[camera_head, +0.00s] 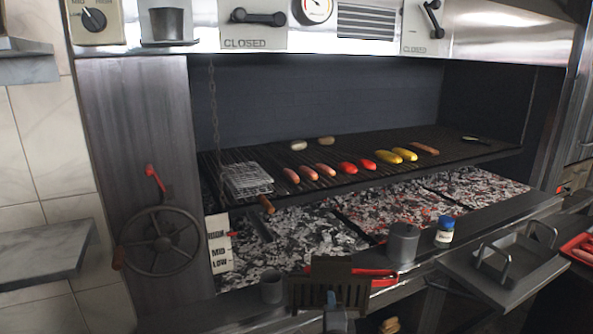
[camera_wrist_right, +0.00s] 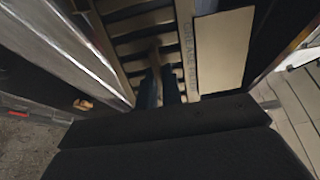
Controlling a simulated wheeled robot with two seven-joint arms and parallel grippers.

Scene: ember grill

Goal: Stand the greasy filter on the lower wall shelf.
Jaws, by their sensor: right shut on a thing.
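The greasy filter (camera_head: 350,290) is a dark olive-brown slatted panel at the bottom middle of the head view. My right gripper (camera_head: 332,299) is shut on it, and it stands roughly upright in front of the grill's front ledge. In the right wrist view the filter (camera_wrist_right: 128,47) shows its slats and a lettered plain side panel, with the fingers of my right gripper (camera_wrist_right: 158,90) at its middle bar. The lower wall shelf (camera_head: 45,255) is a grey slab on the tiled wall at left, and its visible top is bare. My left gripper is out of view.
An upper wall shelf (camera_head: 25,66) hangs above the lower one.

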